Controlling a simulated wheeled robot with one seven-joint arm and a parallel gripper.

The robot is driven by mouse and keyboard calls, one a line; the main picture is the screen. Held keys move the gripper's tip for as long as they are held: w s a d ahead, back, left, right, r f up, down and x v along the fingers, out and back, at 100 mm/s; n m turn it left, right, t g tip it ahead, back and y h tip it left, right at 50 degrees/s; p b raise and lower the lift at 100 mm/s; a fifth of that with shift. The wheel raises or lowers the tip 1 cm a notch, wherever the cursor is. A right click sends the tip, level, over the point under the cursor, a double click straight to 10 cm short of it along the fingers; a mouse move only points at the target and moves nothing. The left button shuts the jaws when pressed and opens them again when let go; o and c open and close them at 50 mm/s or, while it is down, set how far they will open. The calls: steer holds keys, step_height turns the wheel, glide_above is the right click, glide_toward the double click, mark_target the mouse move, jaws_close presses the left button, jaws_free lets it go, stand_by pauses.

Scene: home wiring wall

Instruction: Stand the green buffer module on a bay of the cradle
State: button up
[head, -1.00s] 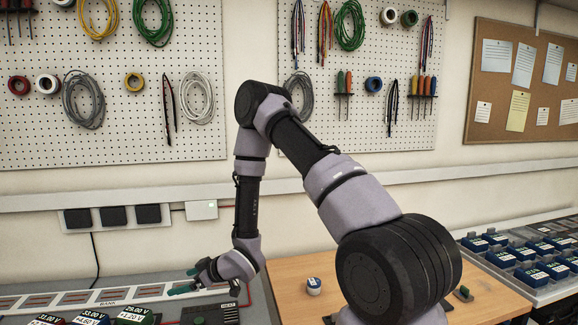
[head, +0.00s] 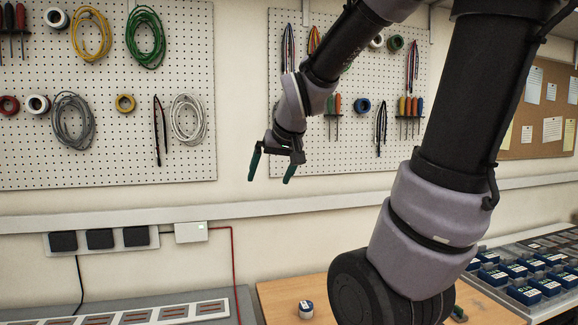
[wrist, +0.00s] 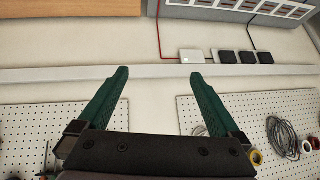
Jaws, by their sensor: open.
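A long pale strip with several dark slots (head: 121,319), which may be the cradle, lies at the lower left and is cut by the picture edge. Its slots also show in the wrist view (wrist: 281,9), and those in sight look empty.
Several blue labelled modules (head: 523,293) stand in a tray at the right. A small white and blue round item (head: 306,309) sits on the wooden table (head: 277,297). A red cable (head: 233,262) runs down the wall from a white box (head: 191,232).

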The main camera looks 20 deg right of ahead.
steer(key=s+r+m+y, duration=0.1)
steer(key=s+r+m, duration=0.1)
steer(key=s, duration=0.9)
steer(key=shift+s+r+m+g, duration=0.3)
steer(key=shift+s+r+g, duration=0.1)
steer(key=shift+r, duration=0.5)
steer(key=shift+a, duration=0.25)
stand_by(0.6)
